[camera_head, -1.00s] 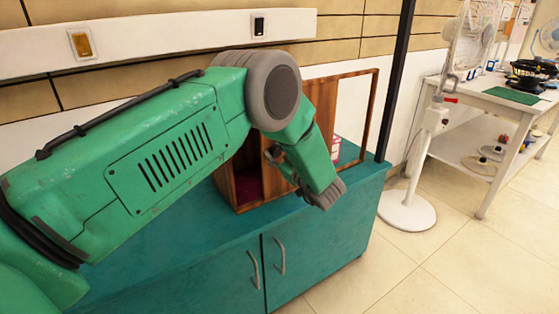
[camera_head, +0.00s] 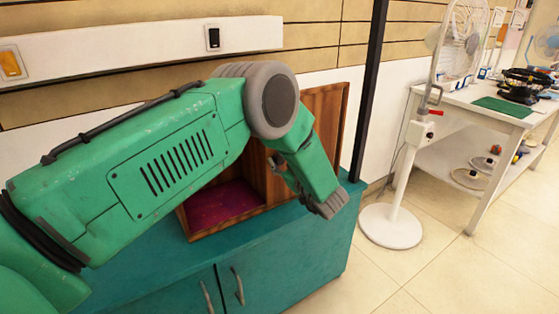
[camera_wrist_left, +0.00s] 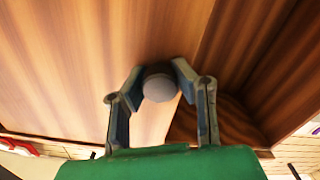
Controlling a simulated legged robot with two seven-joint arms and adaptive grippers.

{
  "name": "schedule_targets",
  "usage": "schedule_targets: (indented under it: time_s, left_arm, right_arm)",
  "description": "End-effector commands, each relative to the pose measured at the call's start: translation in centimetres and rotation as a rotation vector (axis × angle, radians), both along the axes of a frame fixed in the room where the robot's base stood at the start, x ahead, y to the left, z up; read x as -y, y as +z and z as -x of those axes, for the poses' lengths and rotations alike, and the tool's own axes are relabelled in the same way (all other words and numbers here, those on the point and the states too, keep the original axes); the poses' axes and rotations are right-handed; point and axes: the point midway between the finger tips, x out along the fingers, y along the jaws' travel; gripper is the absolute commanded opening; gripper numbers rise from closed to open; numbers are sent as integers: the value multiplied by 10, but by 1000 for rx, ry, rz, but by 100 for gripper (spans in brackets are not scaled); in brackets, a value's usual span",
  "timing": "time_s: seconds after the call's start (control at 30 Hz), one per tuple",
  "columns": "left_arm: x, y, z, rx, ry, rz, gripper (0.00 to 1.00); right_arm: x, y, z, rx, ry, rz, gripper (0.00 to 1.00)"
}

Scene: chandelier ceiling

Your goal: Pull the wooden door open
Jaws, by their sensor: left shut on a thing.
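A small wooden cabinet (camera_head: 200,234) stands on a teal counter, largely hidden behind my left arm. Its opening shows a dark red floor (camera_head: 228,199) inside. A wooden panel (camera_head: 326,108) rises behind my wrist on the right. In the left wrist view, the wooden door (camera_wrist_left: 75,65) fills much of the picture and carries a round grey knob (camera_wrist_left: 160,86). My left gripper (camera_wrist_left: 158,76) is shut on this knob, one finger on each side. In the head view the left gripper (camera_head: 279,166) is small and partly hidden by my arm. My right gripper does not show.
The teal counter (camera_head: 310,238) has handled doors below. A dark post (camera_head: 368,90) stands just right of the cabinet. The tiled floor between is clear.

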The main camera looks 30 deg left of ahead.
Motion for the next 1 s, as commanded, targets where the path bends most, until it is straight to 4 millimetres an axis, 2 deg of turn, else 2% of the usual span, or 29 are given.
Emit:
schedule_targets:
  time_s: [0.13,0.17,0.2,0.5,0.63,0.77,1.0]
  left_arm:
    - [2,-3,0,-3,-3,6,0]
    - [2,-3,0,-3,-3,6,33]
    - [2,-3,0,-3,-3,6,46]
    - [1,-2,0,-1,0,3,46]
    - [8,-2,3,-1,-2,3,46]
    - [28,-2,10,-3,-5,2,46]
    - [77,-3,30,-3,-4,3,46]
  right_arm:
    - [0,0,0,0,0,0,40]
    - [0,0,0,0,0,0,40]
    - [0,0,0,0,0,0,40]
    - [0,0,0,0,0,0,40]
    - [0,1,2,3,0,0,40]
    - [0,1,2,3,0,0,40]
    - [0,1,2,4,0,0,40]
